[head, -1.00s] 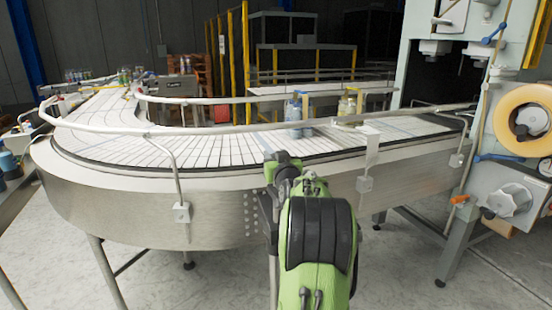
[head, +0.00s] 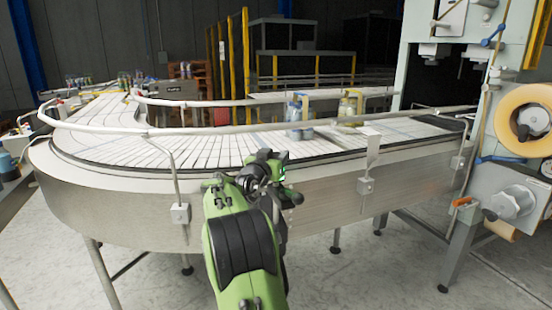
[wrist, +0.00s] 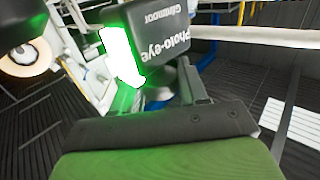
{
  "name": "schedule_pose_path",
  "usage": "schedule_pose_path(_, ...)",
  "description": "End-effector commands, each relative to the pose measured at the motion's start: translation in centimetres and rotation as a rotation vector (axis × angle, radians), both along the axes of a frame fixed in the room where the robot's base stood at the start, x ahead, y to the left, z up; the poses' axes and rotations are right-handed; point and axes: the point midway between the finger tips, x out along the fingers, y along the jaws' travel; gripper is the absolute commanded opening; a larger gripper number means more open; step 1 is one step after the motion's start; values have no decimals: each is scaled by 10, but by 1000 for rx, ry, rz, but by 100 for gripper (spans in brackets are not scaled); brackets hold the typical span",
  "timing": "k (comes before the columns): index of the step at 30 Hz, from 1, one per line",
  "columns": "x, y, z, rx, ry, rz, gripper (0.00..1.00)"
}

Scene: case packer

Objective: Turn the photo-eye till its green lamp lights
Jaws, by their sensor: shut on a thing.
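The photo-eye (wrist: 160,42) is a dark box with white lettering, large and tilted in the wrist view. A lamp (wrist: 121,56) on its side glows bright green and white, throwing green light on the parts around it. My gripper (wrist: 165,98) is shut on the photo-eye; the grip itself is partly hidden. In the head view my gripper (head: 268,172) is at the near side of the curved conveyor, with a small green glow beside it. The photo-eye's body is hard to make out there among the dark gripper parts.
The curved conveyor (head: 110,196) has a guard rail (head: 230,130) along its near edge. A machine with a tape roll (head: 522,118) stands at the right. The floor in front is open.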

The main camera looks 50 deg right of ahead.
Motion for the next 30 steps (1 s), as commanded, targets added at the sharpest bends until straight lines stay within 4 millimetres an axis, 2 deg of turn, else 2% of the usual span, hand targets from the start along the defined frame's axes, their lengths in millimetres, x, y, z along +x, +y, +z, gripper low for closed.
schedule_pose_path(1,1,1,6,-10,-12,-2,13)
schedule_pose_path(15,0,0,8,-14,-13,-18,12)
schedule_pose_path(16,0,0,8,-14,-13,-18,47)
schedule_pose_path(19,0,0,7,-11,-11,-19,62)
schedule_pose_path(27,0,1,3,-6,-5,-19,62)
schedule_pose_path(30,-1,11,2,-5,-5,-16,62)
